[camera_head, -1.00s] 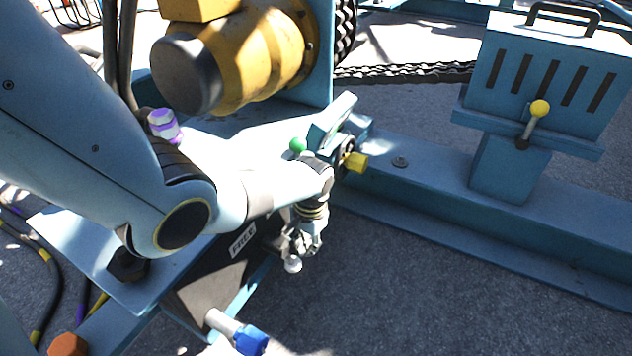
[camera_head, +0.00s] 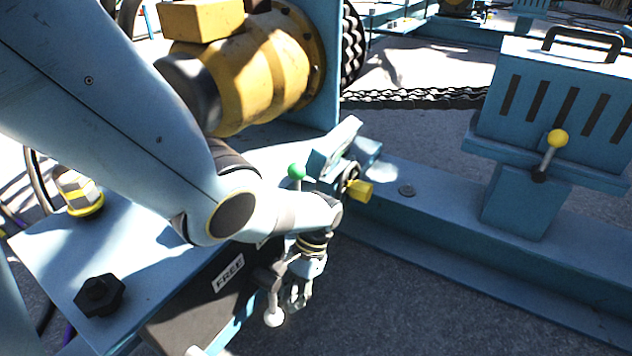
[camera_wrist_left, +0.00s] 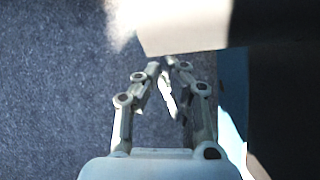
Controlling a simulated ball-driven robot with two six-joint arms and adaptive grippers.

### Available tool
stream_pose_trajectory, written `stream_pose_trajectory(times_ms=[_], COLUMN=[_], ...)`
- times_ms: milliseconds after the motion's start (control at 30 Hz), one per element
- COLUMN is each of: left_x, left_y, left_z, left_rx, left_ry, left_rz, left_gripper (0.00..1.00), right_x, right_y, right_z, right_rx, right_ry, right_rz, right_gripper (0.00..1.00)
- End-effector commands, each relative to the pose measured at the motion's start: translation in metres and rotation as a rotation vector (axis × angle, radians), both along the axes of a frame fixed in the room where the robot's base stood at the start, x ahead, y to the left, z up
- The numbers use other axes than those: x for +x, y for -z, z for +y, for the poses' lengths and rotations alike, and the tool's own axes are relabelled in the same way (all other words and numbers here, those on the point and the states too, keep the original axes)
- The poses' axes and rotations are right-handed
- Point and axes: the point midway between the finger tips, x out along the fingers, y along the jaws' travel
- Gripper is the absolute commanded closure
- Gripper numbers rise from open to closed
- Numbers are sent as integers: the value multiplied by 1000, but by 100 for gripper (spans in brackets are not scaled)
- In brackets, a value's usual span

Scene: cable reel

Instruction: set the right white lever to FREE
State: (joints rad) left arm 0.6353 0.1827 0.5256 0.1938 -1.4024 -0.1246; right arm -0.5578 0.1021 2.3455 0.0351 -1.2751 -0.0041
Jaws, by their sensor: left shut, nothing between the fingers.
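A white-tipped lever (camera_head: 273,318) with a grey shaft hangs at the front edge of the dark panel (camera_head: 195,305) in the head view. A label reading FREE (camera_head: 228,272) is on that panel, left of the lever. My left gripper (camera_head: 300,298) is shut and empty, pointing down just right of the lever; I cannot tell if they touch. In the left wrist view the shut fingers (camera_wrist_left: 170,68) lie just below a broad pale shape (camera_wrist_left: 185,25), probably the lever's end. My arm partly covers another label. My right gripper is not in view.
A green-knobbed lever (camera_head: 297,171) and a yellow knob (camera_head: 359,190) are behind my wrist. A yellow-knobbed lever (camera_head: 557,138) stands on the slotted blue box (camera_head: 555,95) at right. A yellow motor (camera_head: 250,75) is behind. Open ground lies front right.

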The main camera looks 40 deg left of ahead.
Motion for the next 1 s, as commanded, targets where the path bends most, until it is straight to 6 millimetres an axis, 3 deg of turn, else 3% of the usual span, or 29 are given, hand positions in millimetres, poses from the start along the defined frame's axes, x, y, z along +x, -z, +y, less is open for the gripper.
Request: stream_pose_trajectory(times_ms=[133,333,433,667,1000], left_x=[-9,-22,-29,-45,-61], left_y=[7,10,7,3,3], left_z=[-2,-5,-7,-11,-15], left_rx=[-16,-42,-50,-50,-49], left_ry=[0,-1,-1,0,-1], left_rz=[73,181,207,203,202], left_gripper=[100,100,100,100,100], right_x=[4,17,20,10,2], right_y=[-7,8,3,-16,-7], right_z=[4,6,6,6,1], right_rx=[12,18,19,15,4], right_ry=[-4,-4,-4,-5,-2], right_rz=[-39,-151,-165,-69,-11], right_gripper=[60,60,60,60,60])
